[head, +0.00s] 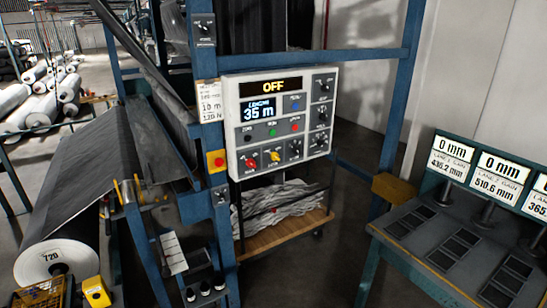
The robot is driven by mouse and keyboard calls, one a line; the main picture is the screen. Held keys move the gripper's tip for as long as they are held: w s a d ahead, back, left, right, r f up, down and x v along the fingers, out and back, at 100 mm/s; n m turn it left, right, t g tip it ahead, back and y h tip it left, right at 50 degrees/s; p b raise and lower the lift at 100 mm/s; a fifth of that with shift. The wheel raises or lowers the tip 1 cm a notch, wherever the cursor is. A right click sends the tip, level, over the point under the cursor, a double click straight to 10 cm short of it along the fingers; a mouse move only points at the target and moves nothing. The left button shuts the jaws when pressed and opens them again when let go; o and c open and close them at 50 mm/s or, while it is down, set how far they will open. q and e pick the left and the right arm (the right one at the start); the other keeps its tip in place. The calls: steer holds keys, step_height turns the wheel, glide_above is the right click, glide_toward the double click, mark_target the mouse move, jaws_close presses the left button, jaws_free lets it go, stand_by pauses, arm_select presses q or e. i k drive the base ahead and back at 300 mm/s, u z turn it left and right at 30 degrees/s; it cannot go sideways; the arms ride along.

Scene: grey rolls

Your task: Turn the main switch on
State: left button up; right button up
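The light grey control panel (230,110) is mounted on a blue frame near the middle of the head view. Its top display (273,87) reads OFF, and a blue screen (258,109) below reads 35 m. Along the bottom are a red knob (252,164), a yellow knob (274,156) and a dark rotary knob (295,147). More dark knobs (322,113) run down the right side. The labels are too small to read, so I cannot tell which one is the main switch. Neither of my grippers is in view.
A yellow box with a red button (217,161) sits on the blue post left of the panel. A shelf cart (275,234) stands below the panel. A bench with displays (400,262) fills the right.

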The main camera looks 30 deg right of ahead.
mark_target(251, 162)
steer(key=z, duration=0.45)
steer(key=k, duration=0.5)
steer(key=z, duration=1.05)
steer(key=i, duration=1.1)
steer(key=u, duration=0.45)
